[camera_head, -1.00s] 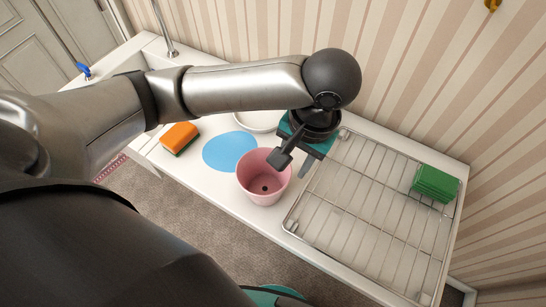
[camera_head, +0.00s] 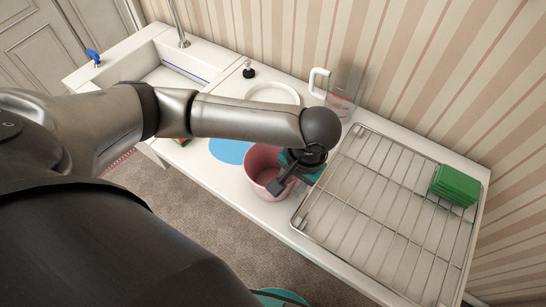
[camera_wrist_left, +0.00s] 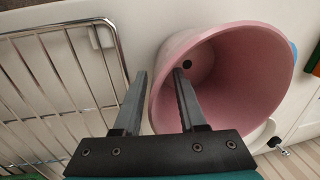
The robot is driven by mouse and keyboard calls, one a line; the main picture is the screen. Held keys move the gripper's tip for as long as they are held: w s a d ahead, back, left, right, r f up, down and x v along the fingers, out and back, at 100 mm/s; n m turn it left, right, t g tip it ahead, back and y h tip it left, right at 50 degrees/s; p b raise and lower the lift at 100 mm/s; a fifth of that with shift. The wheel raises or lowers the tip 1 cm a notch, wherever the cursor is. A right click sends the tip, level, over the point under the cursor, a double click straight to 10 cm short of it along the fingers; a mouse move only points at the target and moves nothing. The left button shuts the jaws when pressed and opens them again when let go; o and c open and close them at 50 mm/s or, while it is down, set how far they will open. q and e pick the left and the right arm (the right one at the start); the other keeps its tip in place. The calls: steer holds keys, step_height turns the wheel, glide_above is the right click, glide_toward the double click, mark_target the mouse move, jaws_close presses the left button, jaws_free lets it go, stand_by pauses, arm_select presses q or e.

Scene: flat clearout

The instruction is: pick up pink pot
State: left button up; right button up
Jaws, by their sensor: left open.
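The pink pot (camera_head: 256,168) stands upright on the white counter, left of the wire rack. Its drain hole shows in the left wrist view, where the pot (camera_wrist_left: 250,75) fills the right half. My left gripper (camera_head: 278,186) is open at the pot's right side and covers part of its rim in the head view. In the left wrist view the left gripper (camera_wrist_left: 160,78) has one finger outside the pot and the other over its opening, with the near wall between them. I cannot tell whether either finger touches it. My right gripper is not in view.
A wire rack (camera_head: 335,205) with a green block (camera_head: 456,186) lies to the right. A blue disc (camera_head: 229,150), white plate (camera_head: 258,88), clear jug (camera_head: 342,97) and dark pump bottle (camera_head: 248,70) are behind or beside the pot. A sink (camera_head: 172,78) is at left.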

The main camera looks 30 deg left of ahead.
arm_select(q)
steer(key=shift+a+f, duration=0.1)
steer(key=shift+f, duration=0.25)
steer(key=shift+c, duration=0.3)
jaws_close()
steer(key=shift+r, duration=0.1)
stand_by(0.8)
